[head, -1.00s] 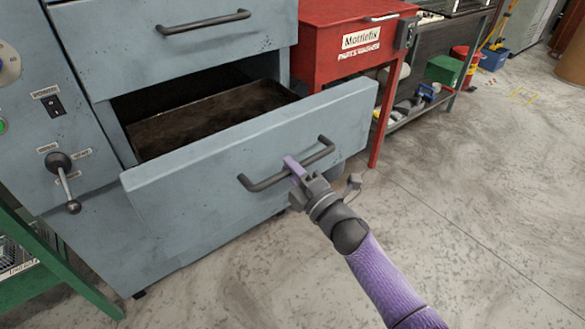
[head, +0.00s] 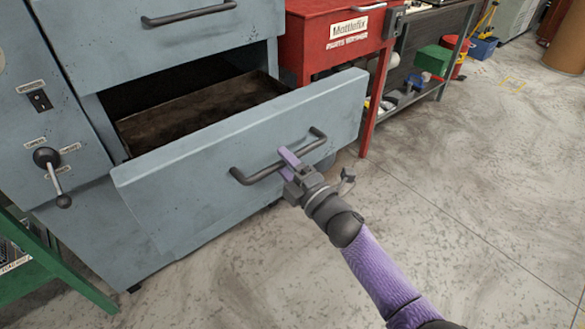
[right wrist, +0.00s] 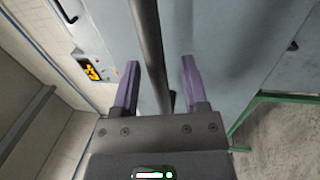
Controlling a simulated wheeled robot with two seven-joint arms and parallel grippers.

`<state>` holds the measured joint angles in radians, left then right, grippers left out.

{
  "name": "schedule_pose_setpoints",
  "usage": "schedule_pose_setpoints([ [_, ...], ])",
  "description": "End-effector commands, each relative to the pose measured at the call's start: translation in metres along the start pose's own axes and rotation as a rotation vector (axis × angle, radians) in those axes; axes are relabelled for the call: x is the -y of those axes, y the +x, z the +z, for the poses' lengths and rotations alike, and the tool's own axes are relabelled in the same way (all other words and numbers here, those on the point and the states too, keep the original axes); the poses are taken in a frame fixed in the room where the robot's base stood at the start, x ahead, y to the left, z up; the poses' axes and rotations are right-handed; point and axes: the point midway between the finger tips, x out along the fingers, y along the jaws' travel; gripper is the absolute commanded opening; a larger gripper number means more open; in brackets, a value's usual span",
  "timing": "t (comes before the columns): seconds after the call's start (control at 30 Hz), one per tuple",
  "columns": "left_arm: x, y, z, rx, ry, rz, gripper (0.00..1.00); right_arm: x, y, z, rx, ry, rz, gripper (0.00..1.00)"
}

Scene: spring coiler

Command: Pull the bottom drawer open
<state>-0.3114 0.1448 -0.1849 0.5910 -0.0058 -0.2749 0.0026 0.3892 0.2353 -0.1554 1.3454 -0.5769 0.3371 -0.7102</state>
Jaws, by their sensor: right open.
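The bottom drawer (head: 225,160) of the blue-grey machine stands pulled out, with its dark, brown-stained inside showing. Its dark bar handle (head: 262,172) runs across the front panel. My right gripper (head: 287,160) is at the handle, near its middle. In the right wrist view the handle bar (right wrist: 150,60) passes between the two purple fingers of my right gripper (right wrist: 160,85), which are apart with gaps on both sides of the bar. My left gripper is not in view.
An upper drawer (head: 150,40) above is shut. A red parts washer (head: 335,40) stands to the right of the machine. A lever (head: 50,170) is on the left panel, and a green frame (head: 50,265) stands at lower left. The concrete floor in front is open.

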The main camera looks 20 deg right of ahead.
Motion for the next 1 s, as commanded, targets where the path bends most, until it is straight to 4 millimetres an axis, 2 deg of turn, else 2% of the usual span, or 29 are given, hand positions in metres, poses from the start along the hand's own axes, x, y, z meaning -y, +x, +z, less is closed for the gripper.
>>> schedule_pose_setpoints([
  [0.3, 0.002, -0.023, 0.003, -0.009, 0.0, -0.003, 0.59, -0.003, -0.07, 0.0, 0.001, -0.001, -0.002, 0.56],
  [0.4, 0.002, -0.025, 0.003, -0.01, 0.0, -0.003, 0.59, -0.002, -0.085, 0.0, 0.0, 0.0, -0.002, 0.56],
  [0.53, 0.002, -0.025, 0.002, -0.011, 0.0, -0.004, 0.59, -0.001, -0.093, 0.0, 0.0, -0.001, 0.0, 0.56],
  [0.9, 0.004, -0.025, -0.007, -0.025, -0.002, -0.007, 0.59, 0.0, -0.093, 0.0, 0.001, 0.001, -0.001, 0.56],
  [0.97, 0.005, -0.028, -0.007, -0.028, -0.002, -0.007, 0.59, 0.006, -0.097, 0.001, 0.017, 0.032, -0.029, 0.56],
  [1.0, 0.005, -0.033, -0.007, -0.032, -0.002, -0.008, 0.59, 0.017, -0.103, 0.003, 0.047, 0.089, -0.079, 0.56],
])
